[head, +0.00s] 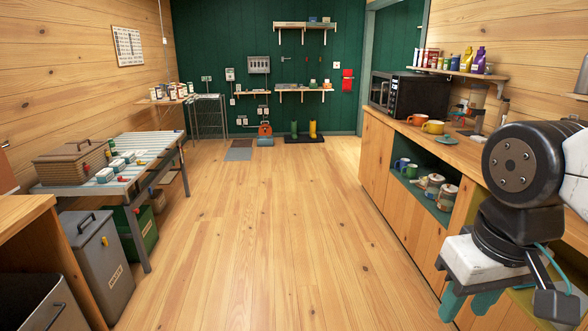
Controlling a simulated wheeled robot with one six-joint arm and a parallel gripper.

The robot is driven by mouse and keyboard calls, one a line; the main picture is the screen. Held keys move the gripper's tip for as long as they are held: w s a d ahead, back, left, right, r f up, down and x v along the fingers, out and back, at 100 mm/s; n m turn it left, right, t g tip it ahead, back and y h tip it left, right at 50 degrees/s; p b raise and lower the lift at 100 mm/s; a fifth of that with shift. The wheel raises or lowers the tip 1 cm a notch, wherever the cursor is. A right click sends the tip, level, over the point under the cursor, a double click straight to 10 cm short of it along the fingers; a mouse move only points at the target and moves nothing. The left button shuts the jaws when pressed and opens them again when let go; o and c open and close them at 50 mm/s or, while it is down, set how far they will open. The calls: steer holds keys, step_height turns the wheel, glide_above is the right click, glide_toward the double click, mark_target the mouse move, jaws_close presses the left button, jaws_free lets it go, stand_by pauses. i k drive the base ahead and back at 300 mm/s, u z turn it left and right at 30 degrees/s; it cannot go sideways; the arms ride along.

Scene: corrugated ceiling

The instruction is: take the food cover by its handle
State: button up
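A brown woven, box-shaped cover (70,165) with a dark handle on top sits on the slatted table (152,147) at the left; it looks like the food cover. Its handle (77,145) stands up and is in plain view. My gripper (469,304) is at the lower right, pointing down, with its two teal fingers apart and nothing seen between them. It is far from the cover, across the open floor.
Small white-lidded containers (118,165) and vegetables stand beside the cover. Grey bins (98,262) and a green crate (140,232) are under and before the table. A wooden counter (465,150) with a microwave and mugs lines the right. The middle floor (265,240) is clear.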

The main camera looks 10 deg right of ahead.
mark_target(447, 138)
steer(key=u, duration=0.05)
steer(key=i, duration=1.95)
steer(key=z, duration=0.4)
steer(key=i, duration=1.95)
steer(key=z, duration=0.8)
steer(key=i, duration=1.2)
steer(key=z, duration=0.3)
